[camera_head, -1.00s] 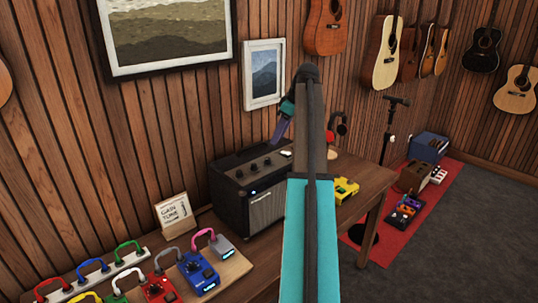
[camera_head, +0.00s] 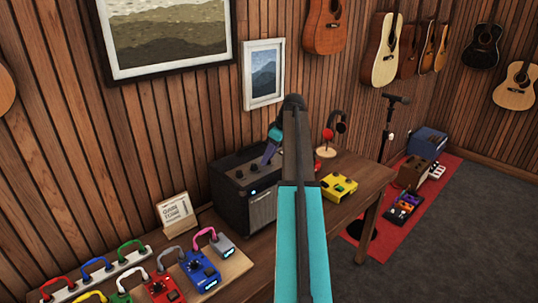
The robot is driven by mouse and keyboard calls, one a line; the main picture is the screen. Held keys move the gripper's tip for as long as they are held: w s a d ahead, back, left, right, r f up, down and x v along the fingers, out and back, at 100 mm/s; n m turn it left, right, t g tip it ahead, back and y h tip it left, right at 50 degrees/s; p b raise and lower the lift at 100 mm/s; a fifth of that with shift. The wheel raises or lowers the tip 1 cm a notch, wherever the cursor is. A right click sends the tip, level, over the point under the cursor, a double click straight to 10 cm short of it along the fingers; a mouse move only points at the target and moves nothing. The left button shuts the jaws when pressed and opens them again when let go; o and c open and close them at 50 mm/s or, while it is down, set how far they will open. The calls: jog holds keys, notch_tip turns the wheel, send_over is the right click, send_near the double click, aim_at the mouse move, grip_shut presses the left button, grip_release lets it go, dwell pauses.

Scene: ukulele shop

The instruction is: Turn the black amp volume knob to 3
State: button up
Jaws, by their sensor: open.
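The black amp (camera_head: 232,208) stands on the wooden table against the plank wall. Its slanted top panel carries a row of small dark knobs (camera_head: 239,174); the scale marks are too small to read. My purple gripper (camera_head: 264,162) points down over the right part of this panel, close to the knobs. It is open and seems empty. I cannot tell whether its tips touch a knob. My arm hides the right side of the amp and perhaps some knobs.
A small sign (camera_head: 174,213) stands left of the amp. Several coloured pedals with looped cables fill the table's front left.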

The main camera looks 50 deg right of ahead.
jog(key=shift+f, duration=0.1)
grip_shut()
